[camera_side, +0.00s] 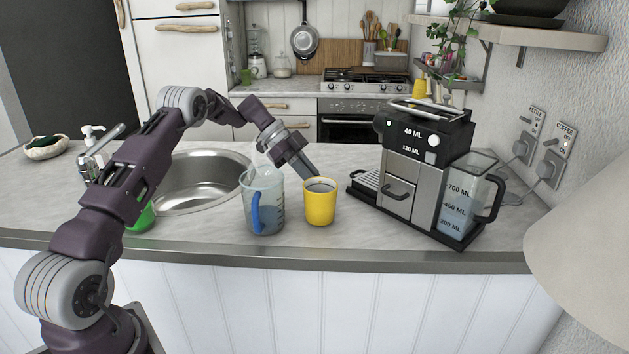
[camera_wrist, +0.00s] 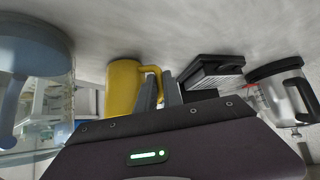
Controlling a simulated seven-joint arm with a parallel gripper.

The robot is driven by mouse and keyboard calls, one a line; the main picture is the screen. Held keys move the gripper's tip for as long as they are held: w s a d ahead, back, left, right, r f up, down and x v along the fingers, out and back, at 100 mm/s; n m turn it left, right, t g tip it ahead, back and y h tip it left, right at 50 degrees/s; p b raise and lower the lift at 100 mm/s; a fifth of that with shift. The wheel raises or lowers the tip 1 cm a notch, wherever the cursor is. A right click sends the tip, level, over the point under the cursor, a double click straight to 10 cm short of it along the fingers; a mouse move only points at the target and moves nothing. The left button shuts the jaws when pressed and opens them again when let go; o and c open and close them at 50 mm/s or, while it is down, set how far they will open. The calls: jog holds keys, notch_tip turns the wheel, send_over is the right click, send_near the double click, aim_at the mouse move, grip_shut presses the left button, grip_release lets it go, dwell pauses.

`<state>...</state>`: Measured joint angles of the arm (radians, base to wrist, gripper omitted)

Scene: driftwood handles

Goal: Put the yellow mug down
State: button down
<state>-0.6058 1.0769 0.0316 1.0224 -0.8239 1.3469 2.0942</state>
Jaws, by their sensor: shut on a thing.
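The yellow mug (camera_side: 320,205) is upright near the front of the counter, between a clear jug and the coffee machine. It also shows in the wrist view (camera_wrist: 121,90), with its handle beside my fingers. My gripper (camera_side: 311,172) reaches down to the mug's far side from the upper left. In the wrist view my gripper (camera_wrist: 161,84) is shut on the mug's handle. The fingertips are partly hidden behind the mug in the side view. I cannot tell whether the mug's base touches the counter or is slightly above it.
A clear jug with a blue handle (camera_side: 264,212) stands close on the mug's left. The coffee machine (camera_side: 402,190) with its water container (camera_side: 463,205) stands to the right. The sink (camera_side: 200,192) is at the left. Bare counter (camera_side: 318,242) lies in front of the mug.

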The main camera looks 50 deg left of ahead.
jog(key=c, duration=1.5)
grip_release()
jog(key=shift+f, duration=0.1)
jog(key=v, duration=1.2)
jog(key=s+d+r+n+y, duration=0.2)
jog(key=d+r+n+y, duration=0.15)
jog(key=d+r, duration=0.75)
jog(key=s+d+r+n+y, duration=0.2)
jog(key=s+d+r+n, duration=0.25)
jog(key=s+d, duration=0.55)
jog(key=s+d+f+n+t+y, duration=0.1)
jog(key=s+f, duration=0.4)
jog(key=s, duration=0.6)
jog(key=s+d+f+n+t+y, duration=0.1)
jog(key=s+d+f+n, duration=0.3)
jog(key=s, duration=0.8)
jog(key=shift+s+f+y, duration=0.25)
jog(key=shift+f+y, duration=0.1)
jog(key=shift+f, duration=0.05)
